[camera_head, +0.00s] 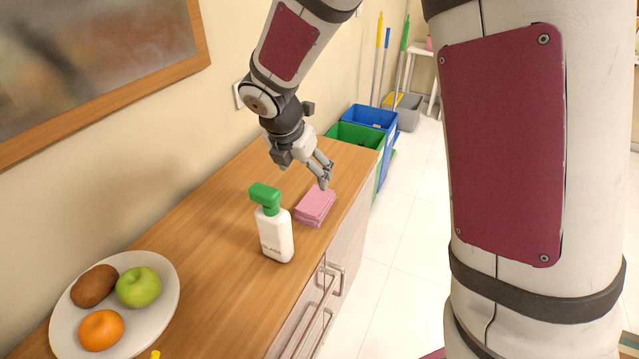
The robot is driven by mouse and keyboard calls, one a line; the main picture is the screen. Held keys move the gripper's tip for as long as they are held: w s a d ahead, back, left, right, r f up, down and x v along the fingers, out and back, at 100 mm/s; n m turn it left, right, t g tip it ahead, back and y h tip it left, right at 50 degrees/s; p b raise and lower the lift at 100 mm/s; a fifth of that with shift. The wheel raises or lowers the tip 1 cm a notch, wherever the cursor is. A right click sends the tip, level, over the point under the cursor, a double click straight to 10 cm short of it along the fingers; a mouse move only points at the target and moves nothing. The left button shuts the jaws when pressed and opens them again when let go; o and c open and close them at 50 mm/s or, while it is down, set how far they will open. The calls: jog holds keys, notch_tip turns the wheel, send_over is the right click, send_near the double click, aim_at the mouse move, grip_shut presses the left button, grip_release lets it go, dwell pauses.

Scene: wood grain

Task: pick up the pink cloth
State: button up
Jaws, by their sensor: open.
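The pink cloth (314,207) lies folded on the wooden counter, near its right edge, in the head view. My gripper (325,178) is just above the far end of the cloth, fingers pointing down and to the right. Its fingers look close together from this angle, but it is open with nothing seen between them. I cannot tell whether the fingertips touch the cloth. The fingers hide a small part of the cloth's far edge.
A white spray bottle with a green top (275,228) stands just left of the cloth. A plate (150,318) with fruit is at the near left of the counter (205,245). Green (358,135) and blue (372,117) bins stand beyond the counter's far end.

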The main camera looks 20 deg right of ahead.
jog(key=b, duration=0.1)
send_over(316, 199)
jog(key=s+a, duration=0.1)
jog(key=s, duration=0.1)
jog(key=f, duration=0.7)
jog(key=shift+w+a+f, duration=0.2)
jog(key=shift+w, duration=0.05)
jog(key=shift+b+x, duration=0.65)
jog(key=shift+x, duration=2.5)
jog(key=shift+s+a+f, duration=0.1)
jog(key=shift+s+a, duration=0.05)
jog(key=shift+c, duration=0.6)
jog(key=c, duration=1.1)
jog(key=shift+c, duration=0.2)
